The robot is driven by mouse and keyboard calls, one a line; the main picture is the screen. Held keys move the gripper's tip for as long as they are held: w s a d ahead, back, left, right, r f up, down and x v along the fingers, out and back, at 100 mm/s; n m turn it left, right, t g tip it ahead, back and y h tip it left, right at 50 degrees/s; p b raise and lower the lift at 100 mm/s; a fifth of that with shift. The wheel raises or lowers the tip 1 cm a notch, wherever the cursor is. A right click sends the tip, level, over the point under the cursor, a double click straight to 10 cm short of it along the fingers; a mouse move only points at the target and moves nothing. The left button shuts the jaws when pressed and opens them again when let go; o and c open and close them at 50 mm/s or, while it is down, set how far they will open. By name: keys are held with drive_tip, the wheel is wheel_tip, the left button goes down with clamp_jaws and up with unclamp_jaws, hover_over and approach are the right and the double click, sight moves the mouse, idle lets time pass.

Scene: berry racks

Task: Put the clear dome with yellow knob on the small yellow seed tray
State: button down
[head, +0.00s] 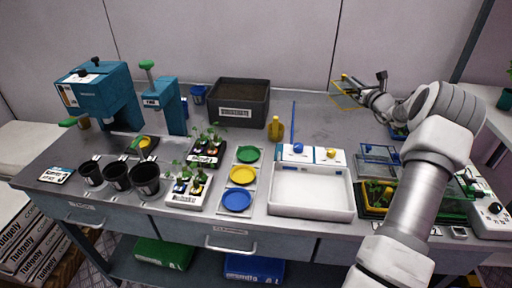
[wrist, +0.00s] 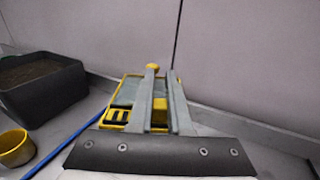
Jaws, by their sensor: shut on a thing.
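My gripper (head: 368,95) is shut on a clear dome (head: 346,94) with thin yellow edges, held up near the back wall. In the wrist view, both fingers (wrist: 160,98) reach over the yellow-edged dome (wrist: 122,92), and a yellow knob (wrist: 152,67) shows at the fingertips. The exact contact is hard to see. A yellow-edged tray (head: 372,212) with green seedlings sits at the right of the bench, partly behind my arm. I cannot tell whether it is the small yellow seed tray.
A clear blue-edged cover (head: 377,152) stands behind the seedling tray. A white basin (head: 312,190) is left of it. A dark substrate bin (head: 240,102), a yellow cup (head: 276,129) and a blue rod (head: 293,122) are farther back. Bare bench lies right of the rod.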

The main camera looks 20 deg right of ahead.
drive_tip(key=shift+s+a+f+b, duration=0.2)
drive_tip(key=shift+s+a+f, duration=0.1)
drive_tip(key=shift+a+f, duration=1.6)
drive_tip(key=shift+s+a+f+b, duration=0.15)
drive_tip(key=shift+s+a+f, duration=0.1)
drive_tip(key=shift+a+f, duration=1.6)
drive_tip(key=shift+s+a+f+b, duration=0.2)
drive_tip(key=shift+s+a+f, duration=0.1)
drive_tip(key=shift+a+f, duration=1.6)
drive_tip(key=shift+a, duration=0.15)
drive_tip(key=c, duration=1.3)
unclamp_jaws()
drive_tip(key=o, duration=0.4)
drive_tip(key=shift+o, duration=0.2)
